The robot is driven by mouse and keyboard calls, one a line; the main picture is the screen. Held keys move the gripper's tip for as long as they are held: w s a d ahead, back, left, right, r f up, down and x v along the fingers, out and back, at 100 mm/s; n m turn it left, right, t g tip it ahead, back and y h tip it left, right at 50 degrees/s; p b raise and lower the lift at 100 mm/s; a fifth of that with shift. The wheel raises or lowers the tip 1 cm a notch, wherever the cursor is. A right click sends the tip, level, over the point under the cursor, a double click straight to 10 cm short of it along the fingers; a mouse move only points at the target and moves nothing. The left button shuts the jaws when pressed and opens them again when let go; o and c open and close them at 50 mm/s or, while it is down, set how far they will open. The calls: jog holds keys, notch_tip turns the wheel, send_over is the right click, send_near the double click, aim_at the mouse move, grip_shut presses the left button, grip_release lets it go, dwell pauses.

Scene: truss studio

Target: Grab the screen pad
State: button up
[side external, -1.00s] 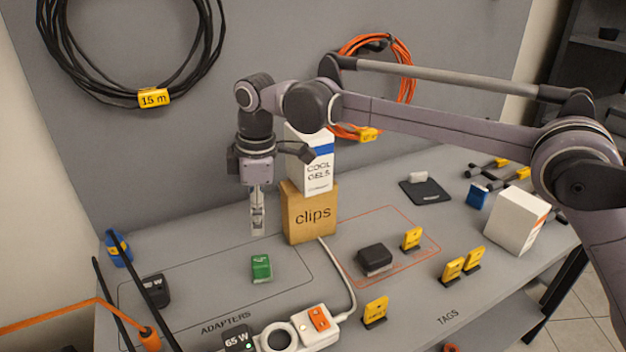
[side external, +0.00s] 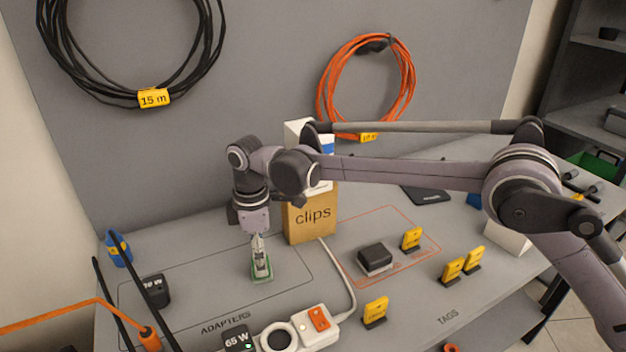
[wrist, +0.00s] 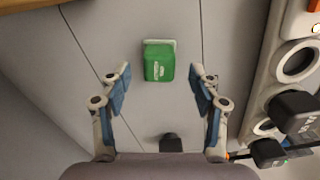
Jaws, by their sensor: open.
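The screen pad appears to be the small green block with a pale edge (wrist: 158,64), on the grey bench inside the outlined ADAPTERS area. In the side view the green pad (side external: 262,279) is partly hidden behind my gripper (side external: 261,256). My gripper points down over it. In the wrist view my gripper (wrist: 162,78) is open, with blue-padded fingers apart on the left and right. The pad shows between and just ahead of the fingertips, with room on both sides. Nothing is held, and I cannot tell how far the tips are above the bench.
A cardboard clips box (side external: 312,219) with a white box on top stands close behind my gripper. A power strip (side external: 318,328) with plugs lies in front. A black adapter (side external: 155,291) is to the left, a dark block (side external: 375,258) to the right. Bench around the pad is clear.

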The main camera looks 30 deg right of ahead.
jog(key=shift+f, duration=1.35)
jog(key=c, duration=1.2)
jog(key=shift+c, duration=0.2)
